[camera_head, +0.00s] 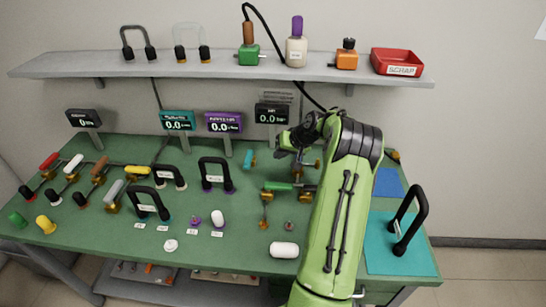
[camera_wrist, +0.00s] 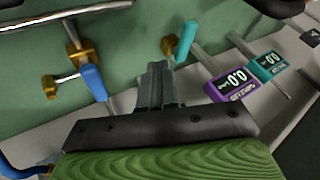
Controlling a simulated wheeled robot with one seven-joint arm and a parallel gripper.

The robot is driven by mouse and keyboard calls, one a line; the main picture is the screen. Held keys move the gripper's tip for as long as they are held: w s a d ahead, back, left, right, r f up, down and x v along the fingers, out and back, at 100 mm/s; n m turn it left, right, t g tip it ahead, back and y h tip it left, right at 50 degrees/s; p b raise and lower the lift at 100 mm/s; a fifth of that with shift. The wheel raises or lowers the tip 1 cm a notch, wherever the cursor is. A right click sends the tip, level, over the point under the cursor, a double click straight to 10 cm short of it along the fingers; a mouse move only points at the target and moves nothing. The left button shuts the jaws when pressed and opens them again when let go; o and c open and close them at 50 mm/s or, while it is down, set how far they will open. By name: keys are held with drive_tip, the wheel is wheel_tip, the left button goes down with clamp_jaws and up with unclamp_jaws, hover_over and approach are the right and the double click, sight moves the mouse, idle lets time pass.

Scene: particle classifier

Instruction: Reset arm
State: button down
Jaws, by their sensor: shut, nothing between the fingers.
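My green arm reaches up from the lower right of the head view over the green bench (camera_head: 130,240). My gripper (camera_wrist: 158,68) shows in the wrist view with its two dark fingers together and nothing between them. In the head view its tip is hard to make out behind the arm's dark joint. A teal-handled part (camera_wrist: 186,40) and a blue-handled part (camera_wrist: 94,84), both with brass fittings, lie beyond the fingers, apart from them. The teal handle also shows in the head view (camera_head: 249,159).
A grey shelf (camera_head: 180,70) above the bench holds a red scrap tray (camera_head: 397,61) and several fittings. Displays (camera_head: 176,122) stand along the bench's back. Valves and black-handled parts crowd the left and middle. A black handle (camera_head: 409,214) stands on the teal mat (camera_head: 380,255).

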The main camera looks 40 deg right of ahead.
drive_tip(key=shift+s+a+r, duration=0.15)
drive_tip(key=shift+r, duration=0.2)
drive_tip(key=s+a+r+n+g, duration=0.1)
drive_tip(key=a+r+n, duration=0.1)
drive_tip(key=a+r, duration=0.5)
drive_tip(key=s+a+r+n+g, duration=0.15)
drive_tip(key=a+r, duration=0.25)
drive_tip(key=a, duration=0.6)
drive_tip(key=s+a+r+n, duration=0.1)
drive_tip(key=a+r, duration=0.4)
drive_tip(key=a, duration=0.4)
drive_tip(key=s+a+n, duration=0.1)
drive_tip(key=s+a, duration=0.3)
drive_tip(key=s, duration=0.3)
drive_tip(key=s+a+n, duration=0.1)
drive_tip(key=s+a, duration=0.3)
drive_tip(key=s, duration=0.3)
drive_tip(key=s+a+n+p, duration=0.1)
drive_tip(key=s+a, duration=0.3)
drive_tip(key=s, duration=0.3)
drive_tip(key=shift+r+t+h, duration=0.25)
drive_tip(key=shift+t+h, duration=0.1)
drive_tip(key=shift+h, duration=0.05)
